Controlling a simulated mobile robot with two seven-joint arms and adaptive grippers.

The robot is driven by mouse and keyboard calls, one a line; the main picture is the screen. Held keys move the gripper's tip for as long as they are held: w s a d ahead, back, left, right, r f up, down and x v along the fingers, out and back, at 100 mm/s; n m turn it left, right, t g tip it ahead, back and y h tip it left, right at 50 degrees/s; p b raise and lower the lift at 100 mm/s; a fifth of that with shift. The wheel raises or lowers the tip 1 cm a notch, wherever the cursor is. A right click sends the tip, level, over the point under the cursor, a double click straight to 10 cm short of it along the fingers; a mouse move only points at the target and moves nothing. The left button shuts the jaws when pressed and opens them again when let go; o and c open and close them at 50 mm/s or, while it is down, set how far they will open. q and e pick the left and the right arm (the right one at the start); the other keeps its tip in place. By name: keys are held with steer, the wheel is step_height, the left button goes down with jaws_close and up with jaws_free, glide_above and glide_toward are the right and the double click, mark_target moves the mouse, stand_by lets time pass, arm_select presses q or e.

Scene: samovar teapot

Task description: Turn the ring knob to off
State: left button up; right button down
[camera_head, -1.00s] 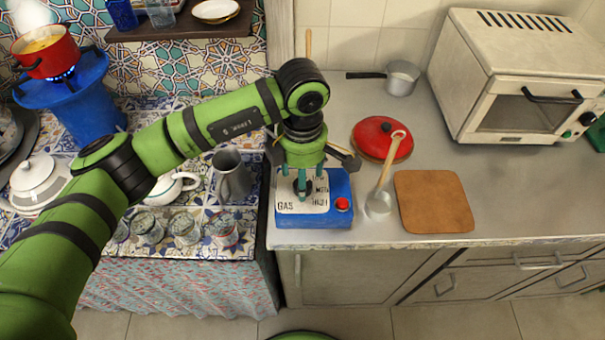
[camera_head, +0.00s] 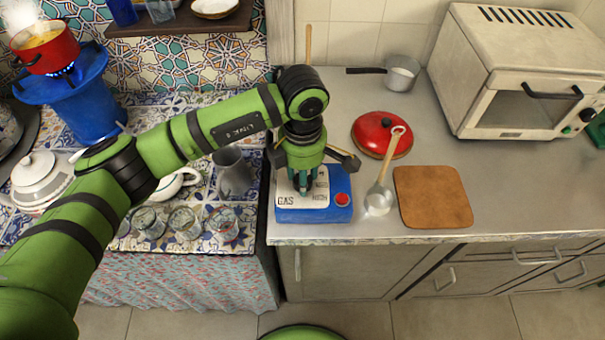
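The gas control box (camera_head: 312,215) is blue with a white top plate, a red button (camera_head: 342,199) and the printed words GAS and HIGH. It stands near the counter's front edge. My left gripper (camera_head: 304,188) points down over the plate, its fingertips at or just above the middle. The ring knob is hidden behind the fingers, so its setting does not show. The fingers overlap in this view, and whether they are shut on the knob cannot be seen. My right gripper is not in view.
A red pot (camera_head: 46,48) steams over a blue flame on the blue burner (camera_head: 75,100). A ladle (camera_head: 382,190), red lid (camera_head: 378,135) and brown board (camera_head: 433,197) lie right of the box. A grey jug (camera_head: 234,175) and several glasses stand left.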

arm_select(q)
steer(key=n+b, duration=0.4)
steer(key=shift+f, duration=0.25)
steer(key=n+b, duration=0.2)
steer(key=n, duration=0.1)
steer(key=shift+r+n+b, duration=0.15)
steer(key=shift+n+b, duration=0.55)
steer(key=shift+b, duration=0.1)
steer(key=o, duration=1.1)
steer(key=shift+o, duration=0.2)
steer(key=shift+r, duration=0.1)
step_height(320, 180, up, 12)
